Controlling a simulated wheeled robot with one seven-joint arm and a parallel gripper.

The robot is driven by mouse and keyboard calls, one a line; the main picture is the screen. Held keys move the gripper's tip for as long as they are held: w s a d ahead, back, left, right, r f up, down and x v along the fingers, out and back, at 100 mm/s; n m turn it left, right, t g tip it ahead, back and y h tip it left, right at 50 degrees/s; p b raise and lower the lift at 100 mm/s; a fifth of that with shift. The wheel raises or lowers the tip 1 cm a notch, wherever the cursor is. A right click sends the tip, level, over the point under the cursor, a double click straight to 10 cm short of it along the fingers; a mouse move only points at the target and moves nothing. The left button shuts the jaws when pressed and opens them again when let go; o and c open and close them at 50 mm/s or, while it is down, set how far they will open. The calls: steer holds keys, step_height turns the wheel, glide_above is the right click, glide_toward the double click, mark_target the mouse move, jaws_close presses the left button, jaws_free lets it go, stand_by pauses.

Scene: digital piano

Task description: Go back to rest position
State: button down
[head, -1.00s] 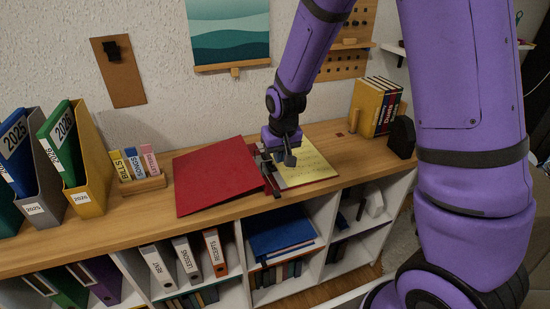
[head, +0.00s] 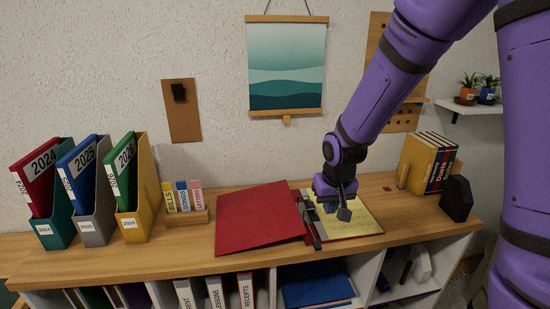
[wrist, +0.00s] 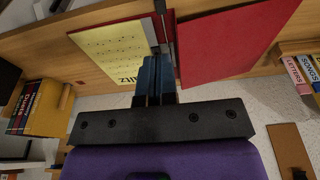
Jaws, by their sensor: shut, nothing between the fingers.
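My gripper (head: 344,212) is shut and empty over the open red binder, near its spine and the yellow sheet. It also shows in the wrist view (wrist: 155,65), with its fingers together. The binder's red cover (head: 258,217) lies to the left on the wooden top and the yellow sheet of music (head: 355,222) lies to the right. My purple arm reaches in from the upper right. I cannot tell in the head view whether the fingertips touch the sheet.
Magazine files (head: 138,218) stand at the left, with a small card holder (head: 186,218) beside them. Upright books (head: 428,163) and a black speaker-like block (head: 457,198) stand at the right. The wooden top (head: 180,258) is clear along its front edge.

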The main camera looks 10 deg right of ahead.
steer(key=s+d+r+t, duration=0.1)
steer(key=s+d+r, duration=0.2)
steer(key=s+r, duration=0.8)
steer(key=s+d+r+t, duration=0.2)
steer(key=s+d+r, duration=0.1)
steer(key=s+r, duration=0.9)
steer(key=shift+s+d, duration=0.3)
